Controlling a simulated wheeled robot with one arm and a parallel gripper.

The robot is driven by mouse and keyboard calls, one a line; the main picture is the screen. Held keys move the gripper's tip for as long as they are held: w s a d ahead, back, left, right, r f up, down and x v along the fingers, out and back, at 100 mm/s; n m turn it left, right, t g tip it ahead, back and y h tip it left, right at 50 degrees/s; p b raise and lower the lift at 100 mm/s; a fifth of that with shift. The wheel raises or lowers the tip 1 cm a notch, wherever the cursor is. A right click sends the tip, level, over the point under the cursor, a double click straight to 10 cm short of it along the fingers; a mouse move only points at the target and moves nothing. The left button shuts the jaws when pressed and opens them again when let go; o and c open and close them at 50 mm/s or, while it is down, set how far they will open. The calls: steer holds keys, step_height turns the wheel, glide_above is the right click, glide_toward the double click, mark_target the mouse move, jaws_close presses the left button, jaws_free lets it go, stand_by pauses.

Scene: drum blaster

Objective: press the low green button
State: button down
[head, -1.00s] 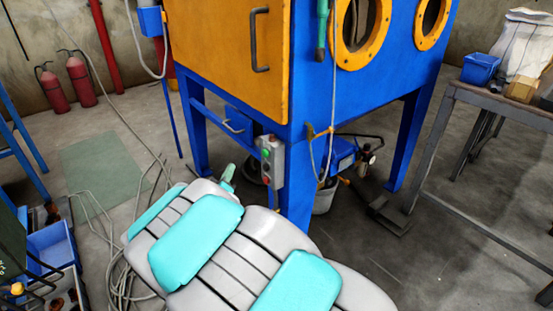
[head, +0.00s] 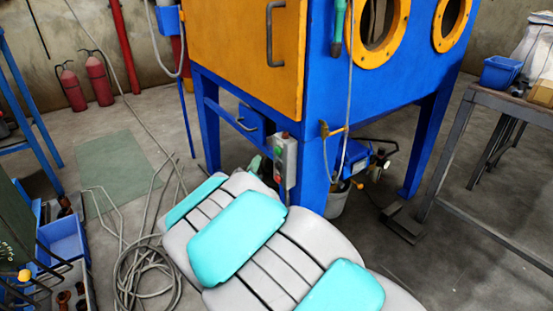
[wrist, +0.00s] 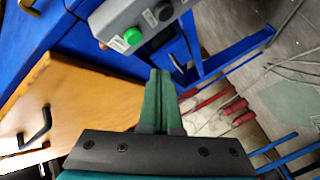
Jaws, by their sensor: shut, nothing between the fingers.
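A grey control box (head: 288,160) is mounted on the front blue leg of the blaster cabinet. A green button (head: 279,151) shows small on its face. In the wrist view, the box (wrist: 115,17) is at the top, with a round green button (wrist: 133,36) at its near end and a black button (wrist: 163,11) beside it. My gripper (wrist: 159,72) has its green fingers together and empty, below and right of the green button in that view, apart from it. In the head view, my gripper (head: 255,164) is just left of the box, partly hidden behind my arm.
The blue and orange cabinet (head: 245,50) stands over the box. A hose (head: 352,95) and a yellow-handled part (head: 333,130) hang to the right. Loose cables (head: 145,275) lie on the floor at left. A metal table (head: 510,105) stands at right.

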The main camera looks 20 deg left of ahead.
mark_target(274, 147)
steer(key=shift+w+d+r, duration=0.1)
steer(key=shift+w+d, duration=1.2)
steer(key=shift+w, duration=0.2)
steer(key=shift+w+d, duration=0.1)
stand_by(1.0)
steer(key=shift+w+d, duration=0.2)
steer(key=shift+w+d, duration=0.3)
steer(key=shift+w, duration=0.05)
stand_by(0.9)
steer(key=shift+s+a+p, duration=0.15)
steer(key=shift+p, duration=0.25)
steer(key=shift+s+a+p, duration=0.4)
steer(key=shift+s+p, duration=0.1)
